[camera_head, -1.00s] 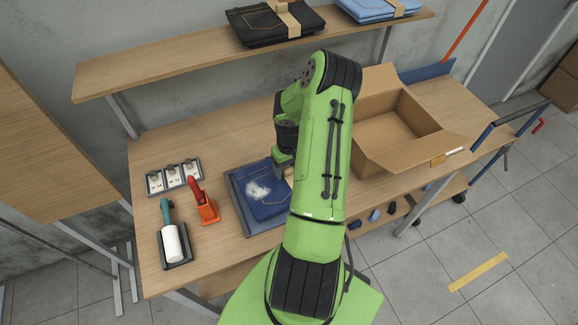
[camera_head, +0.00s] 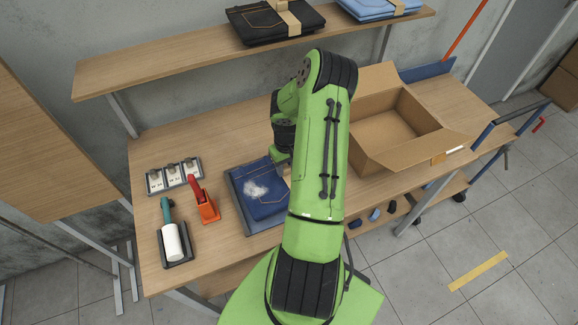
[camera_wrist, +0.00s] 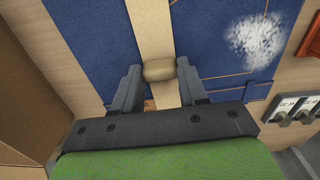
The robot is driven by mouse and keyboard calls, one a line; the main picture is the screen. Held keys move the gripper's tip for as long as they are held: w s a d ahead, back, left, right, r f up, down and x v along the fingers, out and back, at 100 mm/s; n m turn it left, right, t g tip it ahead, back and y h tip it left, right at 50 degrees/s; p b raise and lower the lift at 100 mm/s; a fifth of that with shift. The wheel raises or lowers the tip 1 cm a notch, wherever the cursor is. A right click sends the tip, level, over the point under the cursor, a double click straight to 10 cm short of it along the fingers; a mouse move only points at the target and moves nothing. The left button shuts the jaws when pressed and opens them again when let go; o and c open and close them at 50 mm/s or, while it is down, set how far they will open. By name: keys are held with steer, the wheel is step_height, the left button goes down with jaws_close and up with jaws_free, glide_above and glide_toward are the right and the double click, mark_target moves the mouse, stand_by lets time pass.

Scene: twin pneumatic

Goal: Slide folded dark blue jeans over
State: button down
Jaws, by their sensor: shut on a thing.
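The folded dark blue jeans (camera_head: 264,207) lie on a grey tray (camera_head: 239,205) on the bench, with a fuzzy white patch (camera_head: 256,188) on top. In the wrist view the jeans (camera_wrist: 95,35) carry a tan band (camera_wrist: 152,25) with a small tan grip block (camera_wrist: 160,70). My gripper (camera_wrist: 160,85) has a finger on either side of this block and is shut on it. In the head view my arm hides the jeans' right side, the band and most of the gripper.
An open cardboard box (camera_head: 397,132) stands on the bench to the right. An orange tool (camera_head: 208,210), a white roller (camera_head: 173,243) and a row of small units (camera_head: 174,176) stand left of the tray. A shelf (camera_head: 190,62) above holds black jeans (camera_head: 262,27) and light blue jeans (camera_head: 375,8).

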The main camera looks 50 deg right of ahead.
steer(key=shift+w+a, duration=0.15)
steer(key=shift+a, duration=0.2)
steer(key=c, duration=0.7)
jaws_free()
steer(key=shift+d, duration=0.15)
steer(key=shift+o, duration=0.9)
step_height(320, 180, up, 16)
steer(key=shift+f, duration=0.1)
